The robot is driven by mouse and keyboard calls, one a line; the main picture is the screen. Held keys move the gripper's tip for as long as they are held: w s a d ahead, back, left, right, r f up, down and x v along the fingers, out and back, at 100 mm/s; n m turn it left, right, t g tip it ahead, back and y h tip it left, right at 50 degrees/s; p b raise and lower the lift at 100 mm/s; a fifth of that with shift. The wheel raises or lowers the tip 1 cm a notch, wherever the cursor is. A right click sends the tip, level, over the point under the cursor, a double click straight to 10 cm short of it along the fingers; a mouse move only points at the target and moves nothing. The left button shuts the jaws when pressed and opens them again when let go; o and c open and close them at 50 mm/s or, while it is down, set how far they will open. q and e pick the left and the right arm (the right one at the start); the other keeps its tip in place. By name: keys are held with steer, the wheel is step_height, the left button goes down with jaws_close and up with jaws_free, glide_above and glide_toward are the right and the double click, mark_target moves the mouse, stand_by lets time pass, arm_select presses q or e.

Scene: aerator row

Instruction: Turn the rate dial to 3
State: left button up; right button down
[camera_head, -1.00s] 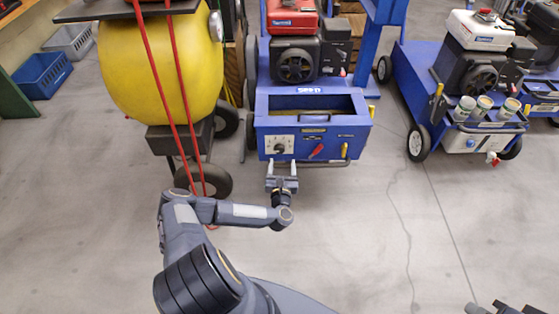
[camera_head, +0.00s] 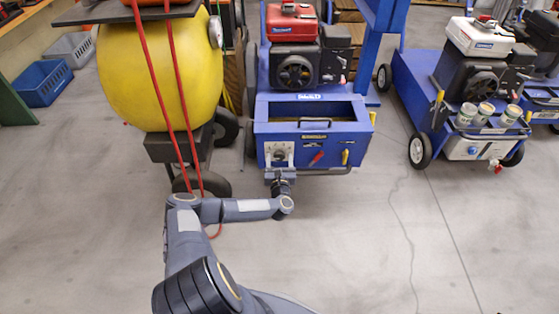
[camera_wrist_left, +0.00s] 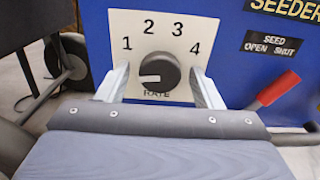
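The rate dial (camera_wrist_left: 159,72) is a round black knob on a white plate (camera_wrist_left: 120,22) marked 1 to 4, with RATE printed below it. Its white pointer line points left, a little below the 1. In the head view the dial (camera_head: 279,154) is on the front left of the blue seeder's box. My left gripper (camera_wrist_left: 162,86) is open, one finger on each side of the knob with gaps between. In the head view the left gripper (camera_head: 279,168) is right in front of the plate. My right gripper is not in view.
A red lever (camera_wrist_left: 278,88) lies right of the plate, beside the SEED OPEN SHUT label. A yellow tank (camera_head: 160,75) with red hoses stands left of the blue seeder (camera_head: 312,110). Another blue machine (camera_head: 440,100) stands at right. Clear floor lies between them.

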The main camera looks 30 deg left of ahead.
arm_select(q)
steer(key=c, duration=0.9)
